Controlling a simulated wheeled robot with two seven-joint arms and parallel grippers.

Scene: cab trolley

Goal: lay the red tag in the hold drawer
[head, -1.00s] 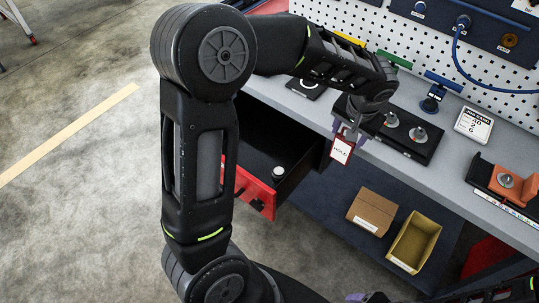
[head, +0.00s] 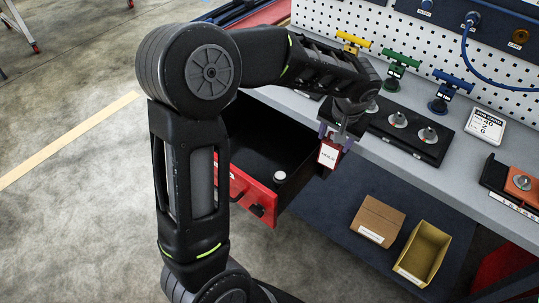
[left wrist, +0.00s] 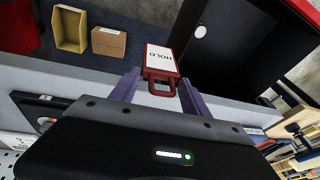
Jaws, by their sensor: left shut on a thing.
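The red tag (head: 329,154) has a white face marked HOLD and hangs from my left gripper (head: 343,134). It also shows in the left wrist view (left wrist: 160,60), where its red loop sits between the two purple fingers (left wrist: 158,88). My left gripper is shut on the tag. The tag is near the right side of the open, red-fronted drawer (head: 240,182), close to the bench edge. The black drawer interior shows in the left wrist view (left wrist: 225,45), beside the tag. My right gripper is not in view.
A small white-topped round thing (head: 279,176) stands in the drawer. A cardboard box (head: 378,217) and a yellow bin (head: 422,252) sit on the lower shelf. On the bench are a black plate with metal knobs (head: 410,133) and yellow, green and blue T-handles (head: 399,63).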

